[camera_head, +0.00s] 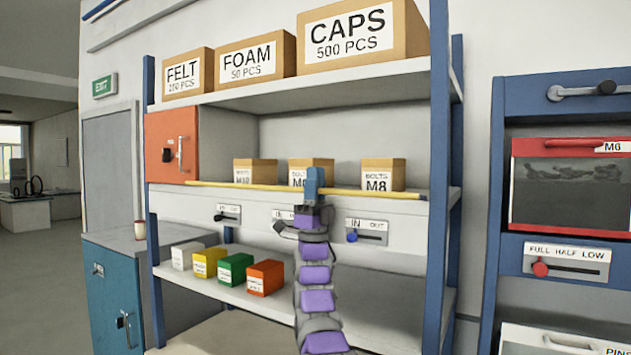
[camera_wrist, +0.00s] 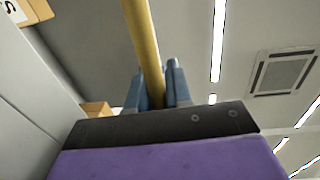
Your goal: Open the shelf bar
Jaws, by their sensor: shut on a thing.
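The yellow shelf bar (camera_head: 245,186) runs across the front of the middle shelf, in front of the small bolt boxes. My gripper (camera_head: 314,185) is at the bar, right of its middle, with the blue fingers on it. In the wrist view the bar (camera_wrist: 142,40) passes down between the two blue fingers (camera_wrist: 157,88), which are shut on it. My arm hides the part of the shelf just below the gripper. Behind the bar stand the M10 box (camera_head: 255,172), a partly hidden middle box (camera_head: 310,165) and the M8 box (camera_head: 383,174).
IN/OUT sliders sit below the bar, one with a blue knob (camera_head: 352,237). An orange cabinet (camera_head: 171,146) is at the shelf's left. Several small coloured boxes stand on the lower shelf (camera_head: 215,292). A blue upright (camera_head: 438,180) bounds the right side.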

